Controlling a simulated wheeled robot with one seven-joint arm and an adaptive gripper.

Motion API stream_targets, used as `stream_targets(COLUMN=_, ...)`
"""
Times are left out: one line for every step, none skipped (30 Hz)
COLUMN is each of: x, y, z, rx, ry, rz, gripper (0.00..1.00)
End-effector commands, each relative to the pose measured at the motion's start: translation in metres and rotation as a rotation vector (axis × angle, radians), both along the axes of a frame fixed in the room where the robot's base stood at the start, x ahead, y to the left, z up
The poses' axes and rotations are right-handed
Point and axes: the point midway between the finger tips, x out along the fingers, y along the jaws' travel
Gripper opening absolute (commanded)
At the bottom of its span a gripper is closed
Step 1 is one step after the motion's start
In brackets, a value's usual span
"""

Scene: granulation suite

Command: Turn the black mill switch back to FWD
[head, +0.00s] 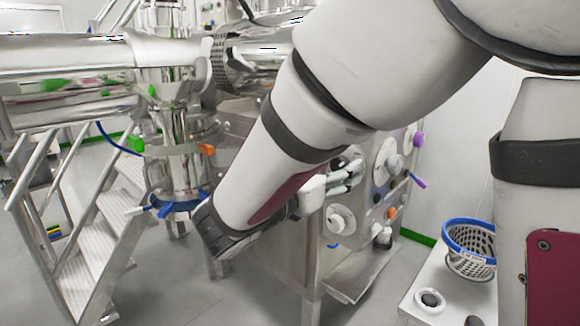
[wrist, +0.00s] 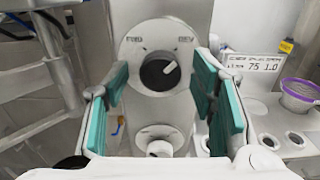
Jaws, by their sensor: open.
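The black mill switch (wrist: 160,73) is a round knob on a pale round plate (wrist: 130,75), ahead of my gripper in the wrist view. Its white pointer line is turned to the upper right, toward the REV mark; the FWD mark is at the upper left. My gripper (wrist: 161,88) is open, with teal pads on either side of the knob in the picture. No contact with the knob shows. In the head view my gripper (head: 345,176) is partly hidden by my arm, beside the machine's panel, and I cannot pick out the switch there.
A purple-rimmed cup (wrist: 298,96) and a number card (wrist: 253,67) are at right. In the head view, a blue-rimmed basket (head: 470,262) stands on a white surface. Steel stairs (head: 95,225) are at left.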

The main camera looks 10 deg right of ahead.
Motion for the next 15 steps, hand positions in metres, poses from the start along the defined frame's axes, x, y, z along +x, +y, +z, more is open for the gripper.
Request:
stream_targets(x=0.0013, y=-0.0021, z=0.0, rx=0.0, ry=0.0, rz=-0.001, gripper=0.51)
stream_targets(x=0.0019, y=-0.0029, z=-0.0001, rx=0.0, ry=0.0, rz=-0.001, gripper=0.51)
stream_targets(x=0.0023, y=-0.0037, z=-0.0001, rx=0.0, ry=0.0, rz=-0.001, gripper=0.51)
stream_targets(x=0.0026, y=-0.0041, z=-0.0001, rx=0.0, ry=0.0, rz=-0.001, gripper=0.51)
stream_targets(x=0.0027, y=-0.0042, z=-0.0001, rx=0.0, ry=0.0, rz=-0.001, gripper=0.51)
stream_targets(x=0.0028, y=-0.0042, z=-0.0001, rx=0.0, ry=0.0, rz=-0.001, gripper=0.51)
stream_targets(x=0.0028, y=-0.0042, z=-0.0001, rx=0.0, ry=0.0, rz=-0.001, gripper=0.51)
stream_targets(x=0.0028, y=-0.0042, z=-0.0001, rx=0.0, ry=0.0, rz=-0.001, gripper=0.51)
stream_targets(x=0.0027, y=-0.0041, z=-0.0001, rx=0.0, ry=0.0, rz=-0.001, gripper=0.51)
stream_targets(x=0.0027, y=-0.0041, z=-0.0001, rx=0.0, ry=0.0, rz=-0.001, gripper=0.51)
stream_targets(x=0.0027, y=-0.0041, z=0.0, rx=0.0, ry=0.0, rz=-0.001, gripper=0.49)
stream_targets(x=0.0027, y=-0.004, z=0.0, rx=0.0, ry=0.0, rz=-0.001, gripper=0.4)
stream_targets(x=0.0027, y=-0.004, z=0.0, rx=0.0, ry=0.0, rz=-0.001, gripper=0.33)
stream_targets(x=0.0027, y=-0.004, z=0.0, rx=0.0, ry=0.0, rz=-0.001, gripper=0.26)
stream_targets(x=0.0026, y=-0.0039, z=0.0, rx=0.0, ry=0.0, rz=-0.001, gripper=0.17)
